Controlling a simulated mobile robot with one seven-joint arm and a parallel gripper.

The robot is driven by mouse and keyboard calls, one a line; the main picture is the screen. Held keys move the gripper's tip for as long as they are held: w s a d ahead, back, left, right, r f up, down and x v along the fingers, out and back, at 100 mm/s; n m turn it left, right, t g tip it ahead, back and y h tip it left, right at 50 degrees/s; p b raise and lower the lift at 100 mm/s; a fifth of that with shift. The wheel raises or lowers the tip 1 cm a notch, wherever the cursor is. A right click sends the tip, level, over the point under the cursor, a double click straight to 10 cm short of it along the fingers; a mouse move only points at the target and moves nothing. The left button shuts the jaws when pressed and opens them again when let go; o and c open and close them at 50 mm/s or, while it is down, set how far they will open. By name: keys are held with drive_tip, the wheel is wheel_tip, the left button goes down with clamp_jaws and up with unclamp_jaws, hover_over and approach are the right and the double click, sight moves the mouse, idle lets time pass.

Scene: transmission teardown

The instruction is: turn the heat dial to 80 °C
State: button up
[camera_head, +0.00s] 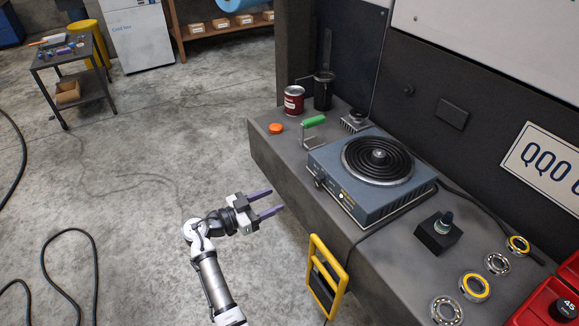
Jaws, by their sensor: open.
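The heat dial (319,183) is a small dark knob on the front face of the blue-grey hot plate (325,158), near its left end. The hot plate has a black coil burner (379,158) on top and stands on the dark workbench. Any scale or setting mark on the dial is too small to read. A small light spot shows on the same front face, right of the dial. My gripper (268,203) is open and empty, its two purple fingers pointing right toward the bench. It is in front of the bench, left of and below the dial in the picture, apart from it.
A green-handled tool (313,121), a red can (294,101) and an orange cap (276,128) stand left of the hot plate. A yellow frame (327,278) is at the bench front. Several bearings (446,310) and a black block (437,234) lie right.

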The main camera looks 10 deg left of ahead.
sight(316, 182)
drive_tip(key=p+x, duration=0.3)
drive_tip(key=x, duration=1.1)
drive_tip(key=shift+s+d, duration=0.1)
drive_tip(key=shift+s, duration=0.1)
drive_tip(key=shift+c, duration=0.3)
drive_tip(key=c, duration=0.9)
